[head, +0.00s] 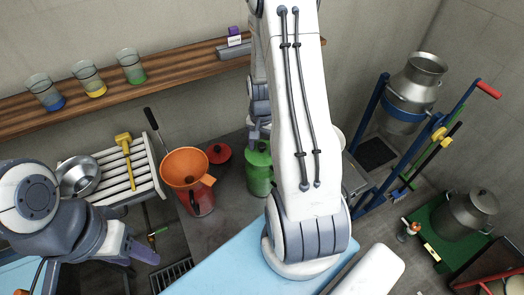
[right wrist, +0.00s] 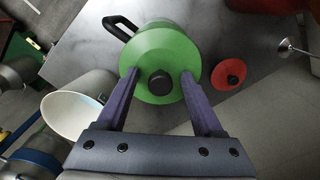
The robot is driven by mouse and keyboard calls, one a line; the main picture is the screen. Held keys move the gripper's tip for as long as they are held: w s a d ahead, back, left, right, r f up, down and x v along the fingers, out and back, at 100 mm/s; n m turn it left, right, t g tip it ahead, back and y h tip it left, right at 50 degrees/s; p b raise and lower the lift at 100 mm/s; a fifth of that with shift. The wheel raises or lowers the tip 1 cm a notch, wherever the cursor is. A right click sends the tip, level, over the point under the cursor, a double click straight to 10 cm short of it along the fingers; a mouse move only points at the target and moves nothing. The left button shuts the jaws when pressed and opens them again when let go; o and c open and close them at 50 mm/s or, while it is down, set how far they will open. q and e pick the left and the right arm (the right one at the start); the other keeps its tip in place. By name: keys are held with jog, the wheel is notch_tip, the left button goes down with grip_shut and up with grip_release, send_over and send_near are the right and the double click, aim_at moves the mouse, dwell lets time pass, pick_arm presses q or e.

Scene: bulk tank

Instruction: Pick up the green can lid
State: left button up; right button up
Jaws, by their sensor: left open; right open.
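The green can lid (right wrist: 151,55) is a round green disc with a black knob (right wrist: 160,83) in the right wrist view. It appears to sit on top of the green can (head: 259,181), whose black handle sticks out beside it. In the head view the lid is partly hidden by my right arm and gripper. My right gripper (right wrist: 158,88) is open, its two purple fingers reaching over the lid on either side of the knob, with gaps to it. My left gripper (head: 140,255) is open and empty at the lower left, away from the can.
A red can (head: 201,199) with an orange funnel (head: 186,168) stands left of the green can. A red lid (head: 219,153) lies behind on the grey bench; it also shows in the right wrist view (right wrist: 229,74). A white bowl (right wrist: 75,112) is near the gripper. Right stands a blue trolley (head: 390,172).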

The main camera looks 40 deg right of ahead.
jog(key=shift+c, duration=0.2)
grip_shut()
jog(key=shift+w+r, duration=0.1)
jog(key=shift+r, duration=0.1)
